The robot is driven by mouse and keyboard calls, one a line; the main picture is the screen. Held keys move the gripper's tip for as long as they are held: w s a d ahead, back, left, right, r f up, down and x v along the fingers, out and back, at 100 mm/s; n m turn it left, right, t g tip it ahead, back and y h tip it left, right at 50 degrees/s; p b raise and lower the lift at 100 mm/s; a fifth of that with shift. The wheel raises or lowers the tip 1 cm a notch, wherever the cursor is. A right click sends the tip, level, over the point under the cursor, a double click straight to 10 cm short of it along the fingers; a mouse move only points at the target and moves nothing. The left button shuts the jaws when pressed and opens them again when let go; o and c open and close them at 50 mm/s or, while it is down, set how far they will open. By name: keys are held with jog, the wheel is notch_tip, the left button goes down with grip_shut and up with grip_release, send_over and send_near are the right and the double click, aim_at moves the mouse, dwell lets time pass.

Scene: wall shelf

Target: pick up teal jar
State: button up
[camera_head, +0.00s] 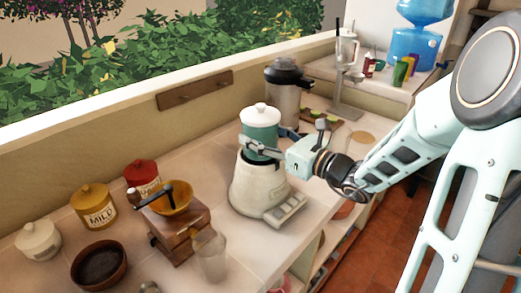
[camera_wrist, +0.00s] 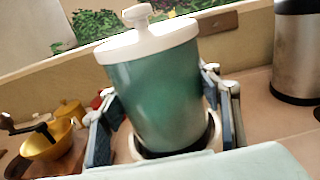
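The teal jar (camera_head: 261,132) has a white lid with a round knob. It stands on the white blender-like base (camera_head: 256,186), and the jar (camera_wrist: 155,95) fills the middle of the wrist view with its bottom inside the base's rim (camera_wrist: 215,133). My gripper (camera_head: 268,143) is around the jar, one finger on the near side and one behind. In the wrist view my gripper (camera_wrist: 166,120) has a finger on each side, with a visible gap at the left finger, so it looks open. Whether the right finger touches the jar is unclear.
A coffee grinder (camera_head: 180,228), a clear glass (camera_head: 209,256), a brown bowl (camera_head: 99,264) and yellow, red and white canisters stand at left. A steel dispenser (camera_head: 284,105) stands close behind the jar. The counter's front edge is to the right.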

jog(key=c, duration=0.7)
jog(key=shift+c, duration=0.2)
jog(key=shift+r, duration=0.15)
